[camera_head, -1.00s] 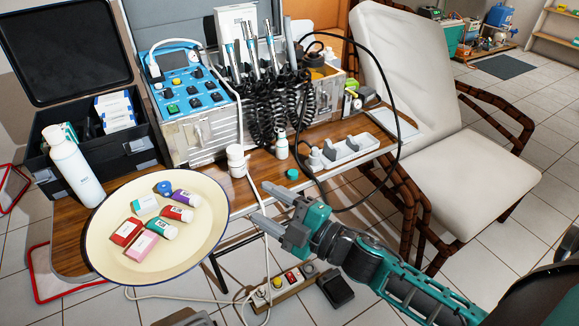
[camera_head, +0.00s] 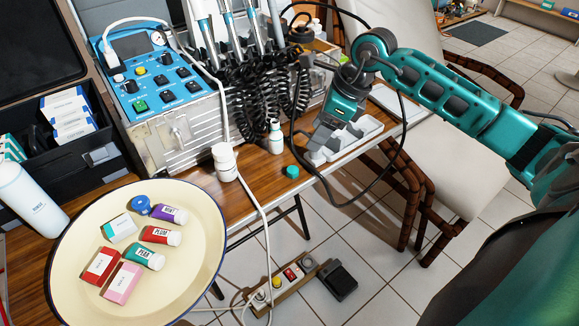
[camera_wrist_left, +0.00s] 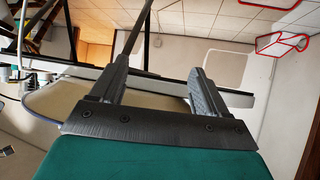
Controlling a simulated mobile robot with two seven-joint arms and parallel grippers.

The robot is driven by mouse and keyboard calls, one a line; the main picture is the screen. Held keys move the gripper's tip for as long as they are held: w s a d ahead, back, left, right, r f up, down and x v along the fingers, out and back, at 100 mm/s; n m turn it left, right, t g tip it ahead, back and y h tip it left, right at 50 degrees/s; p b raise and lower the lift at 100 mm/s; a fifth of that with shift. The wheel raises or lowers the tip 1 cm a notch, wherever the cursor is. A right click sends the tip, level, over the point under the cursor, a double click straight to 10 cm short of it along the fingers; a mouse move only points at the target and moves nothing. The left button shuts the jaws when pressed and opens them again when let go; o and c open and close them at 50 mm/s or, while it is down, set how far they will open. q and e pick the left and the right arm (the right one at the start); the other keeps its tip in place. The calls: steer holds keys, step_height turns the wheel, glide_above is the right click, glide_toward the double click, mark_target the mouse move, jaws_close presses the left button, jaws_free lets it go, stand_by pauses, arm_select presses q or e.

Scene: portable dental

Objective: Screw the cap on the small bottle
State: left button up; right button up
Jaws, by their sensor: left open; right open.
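My right gripper (camera_head: 322,147) points down over the white tray, to the right of the bottle and cap. Its fingers are hard to separate from the grey items there, but nothing is seen held. My left gripper (camera_wrist_left: 160,95) is open and empty in the left wrist view. It is outside the head view.
A round cream tray (camera_head: 75,215) holds several small boxes and vials. Black coiled cords (camera_head: 262,90) hang behind the bottle, and a black cable loops around my right arm.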

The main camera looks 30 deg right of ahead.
steer(key=shift+f, duration=0.1)
glide_above(293, 169)
steer(key=s+d, duration=0.2)
step_height(293, 169, down, 7)
steer(key=shift+a+r+b, duration=0.1)
steer(key=shift+b, duration=0.3)
steer(key=shift+b+x, duration=0.35)
steer(key=shift+x, duration=2.3)
steer(key=shift+c, duration=0.2)
steer(key=c, duration=1.1)
